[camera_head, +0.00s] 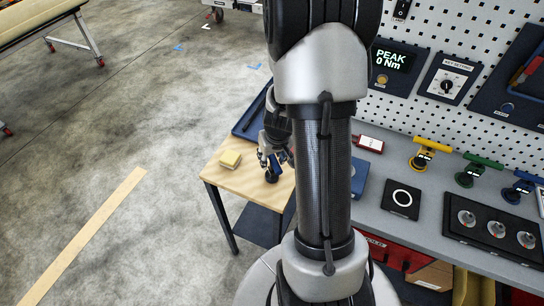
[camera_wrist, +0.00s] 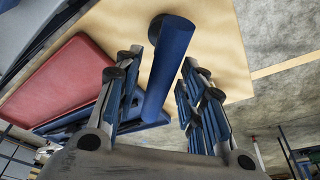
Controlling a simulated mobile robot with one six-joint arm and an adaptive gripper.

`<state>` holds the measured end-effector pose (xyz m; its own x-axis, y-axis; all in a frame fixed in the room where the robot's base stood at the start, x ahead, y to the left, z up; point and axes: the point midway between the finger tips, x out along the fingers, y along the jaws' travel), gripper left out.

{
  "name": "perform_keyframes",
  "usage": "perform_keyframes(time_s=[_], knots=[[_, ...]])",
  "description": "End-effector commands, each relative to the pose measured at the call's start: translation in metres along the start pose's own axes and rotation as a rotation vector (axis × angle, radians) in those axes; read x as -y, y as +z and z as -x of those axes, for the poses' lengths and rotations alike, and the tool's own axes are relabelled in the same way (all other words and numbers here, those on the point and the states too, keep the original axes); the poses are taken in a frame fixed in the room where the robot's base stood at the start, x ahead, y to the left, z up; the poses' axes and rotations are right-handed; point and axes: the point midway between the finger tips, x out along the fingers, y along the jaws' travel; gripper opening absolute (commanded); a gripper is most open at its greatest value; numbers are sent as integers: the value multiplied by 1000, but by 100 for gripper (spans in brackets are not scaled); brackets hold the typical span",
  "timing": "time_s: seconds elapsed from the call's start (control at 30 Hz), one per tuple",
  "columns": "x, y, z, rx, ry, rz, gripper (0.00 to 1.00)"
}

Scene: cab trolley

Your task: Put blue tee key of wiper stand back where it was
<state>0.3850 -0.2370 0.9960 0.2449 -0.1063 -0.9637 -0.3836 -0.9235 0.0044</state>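A blue bar-shaped handle (camera_wrist: 172,65), which looks like the blue tee key, lies between my gripper's fingers in the wrist view. A dark round part (camera_wrist: 154,28) shows beside its upper end. My gripper (camera_wrist: 160,62) looks open, with a finger on each side of the bar and pale gaps showing between. In the head view my gripper (camera_head: 272,158) is low over the wooden table (camera_head: 247,180), with a bit of blue (camera_head: 275,163) and a dark round piece (camera_head: 271,177) below it. I cannot make out a wiper stand for certain.
A red panel (camera_wrist: 65,80) shows left in the wrist view. The grey bench at right holds yellow (camera_head: 433,145), green (camera_head: 483,160) and blue (camera_head: 527,176) handled fixtures.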

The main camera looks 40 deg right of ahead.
Motion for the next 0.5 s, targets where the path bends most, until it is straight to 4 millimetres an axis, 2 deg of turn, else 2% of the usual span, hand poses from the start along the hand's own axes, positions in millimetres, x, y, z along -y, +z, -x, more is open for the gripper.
perform_keyframes(time_s=[0.27, 0.37, 0.5], knots=[[0, -1, 6, -2, 0, 0, 37], [0, -2, 21, -4, 1, 1, 37], [0, -3, 52, -5, 1, 0, 37]])
